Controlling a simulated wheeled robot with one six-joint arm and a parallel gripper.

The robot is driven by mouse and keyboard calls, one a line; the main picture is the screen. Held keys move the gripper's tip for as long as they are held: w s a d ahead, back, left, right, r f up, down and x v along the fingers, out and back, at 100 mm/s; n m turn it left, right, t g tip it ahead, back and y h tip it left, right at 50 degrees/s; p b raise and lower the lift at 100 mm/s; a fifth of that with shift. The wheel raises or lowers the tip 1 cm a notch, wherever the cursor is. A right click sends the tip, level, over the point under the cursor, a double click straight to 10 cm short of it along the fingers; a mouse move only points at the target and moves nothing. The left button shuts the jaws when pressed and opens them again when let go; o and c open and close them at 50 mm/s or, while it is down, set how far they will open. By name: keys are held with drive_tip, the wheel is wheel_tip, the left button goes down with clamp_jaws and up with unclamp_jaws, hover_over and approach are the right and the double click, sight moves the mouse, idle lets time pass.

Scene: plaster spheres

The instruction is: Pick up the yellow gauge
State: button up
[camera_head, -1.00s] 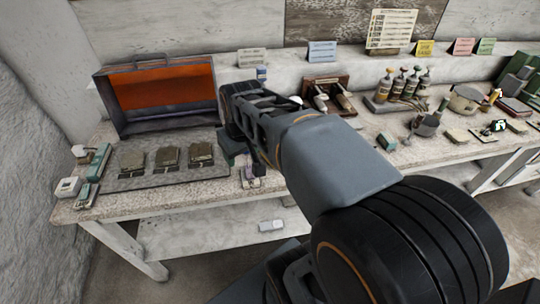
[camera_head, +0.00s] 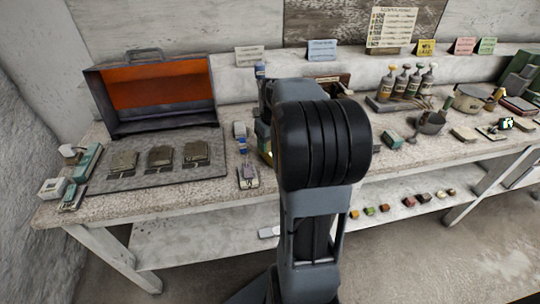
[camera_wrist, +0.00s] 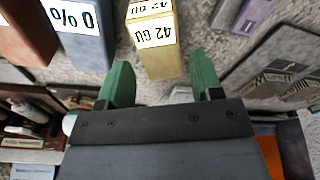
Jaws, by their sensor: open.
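The yellow block labelled "42 GU" (camera_wrist: 163,66) appears in the wrist view, standing just past the green fingertips and about between them in the picture. I take it for the yellow gauge. My gripper (camera_wrist: 160,62) is open, with its two green fingers apart and nothing held. I cannot tell how far the block is from the fingers in depth. In the head view my arm hides the gripper, and the yellow block is not clearly visible there.
A blue-grey block labelled "0%" (camera_wrist: 84,42) and a brown block (camera_wrist: 22,38) stand left of the yellow one in the wrist view. In the head view, an open orange-lined case (camera_head: 155,88) and a dark mat (camera_head: 120,178) with three pieces occupy the bench's left.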

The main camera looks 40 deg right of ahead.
sight(270, 148)
drive_tip(key=shift+w+f, duration=0.2)
drive_tip(key=shift+f, duration=1.15)
drive_tip(key=shift+w+f, duration=0.15)
drive_tip(key=shift+f, duration=1.15)
drive_tip(key=shift+f+b, duration=0.25)
drive_tip(key=shift+b, duration=0.15)
drive_tip(key=shift+c, duration=0.3)
drive_tip(key=c, duration=0.8)
drive_tip(key=shift+r, duration=0.1)
